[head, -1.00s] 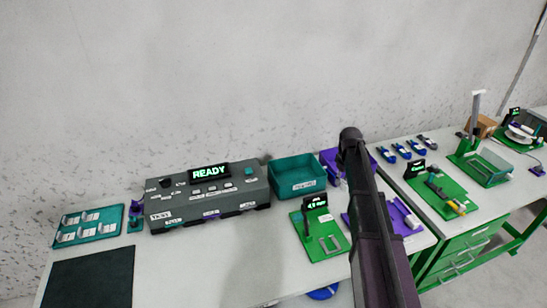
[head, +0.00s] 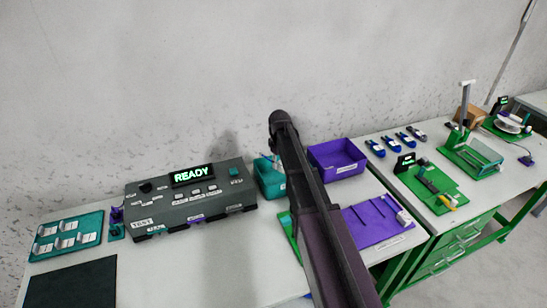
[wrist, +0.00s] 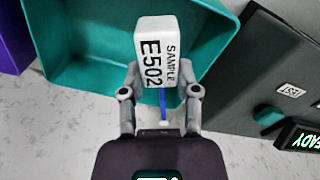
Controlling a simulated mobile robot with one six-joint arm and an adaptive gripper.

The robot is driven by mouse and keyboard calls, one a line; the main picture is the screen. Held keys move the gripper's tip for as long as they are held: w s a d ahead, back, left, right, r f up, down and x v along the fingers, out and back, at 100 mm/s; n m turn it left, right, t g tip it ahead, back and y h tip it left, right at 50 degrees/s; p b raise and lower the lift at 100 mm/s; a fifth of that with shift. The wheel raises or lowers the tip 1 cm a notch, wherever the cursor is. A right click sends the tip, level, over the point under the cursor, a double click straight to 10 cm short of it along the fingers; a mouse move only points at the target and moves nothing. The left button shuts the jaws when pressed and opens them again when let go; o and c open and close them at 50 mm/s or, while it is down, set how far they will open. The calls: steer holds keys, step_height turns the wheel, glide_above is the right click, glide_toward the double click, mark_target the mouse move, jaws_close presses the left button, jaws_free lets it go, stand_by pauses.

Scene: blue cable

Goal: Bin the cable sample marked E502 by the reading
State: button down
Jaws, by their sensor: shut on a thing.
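My gripper (wrist: 162,90) is shut on a white block, the cable sample (wrist: 160,48), printed "SAMPLE E502". A short piece of blue cable (wrist: 162,104) shows between the fingers below the block. In the wrist view the sample appears over the teal bin (wrist: 85,72); its exact height above it cannot be told. In the head view the teal bin (head: 267,180) is partly covered by my arm, and my gripper is hidden there. A purple bin (head: 343,171) stands right of it, and its edge also shows in the wrist view (wrist: 12,42).
The grey tester (head: 195,207) left of the teal bin has a display (head: 192,175) reading "READY". A teal tray (head: 67,238) with several slots lies at far left. A purple fixture (head: 375,222) lies right of my arm. A second table with green fixtures (head: 435,187) stands to the right.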

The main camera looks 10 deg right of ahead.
steer(key=shift+w, duration=0.1)
steer(key=shift+m, duration=0.4)
steer(key=m, duration=0.4)
steer(key=shift+r+m+p, duration=0.35)
steer(key=shift+m, duration=0.05)
steer(key=m, duration=0.6)
steer(key=shift+s+r+p, duration=0.25)
steer(key=shift+r+p, duration=0.05)
steer(key=m, duration=0.5)
steer(key=shift+s+d+r, duration=0.1)
steer(key=shift+r, duration=0.15)
steer(key=m+p, duration=0.1)
steer(key=m, duration=0.5)
steer(key=shift+r, duration=0.2)
steer(key=shift+f, duration=0.15)
steer(key=shift+f+b, duration=4.85)
steer(key=shift+b, duration=0.15)
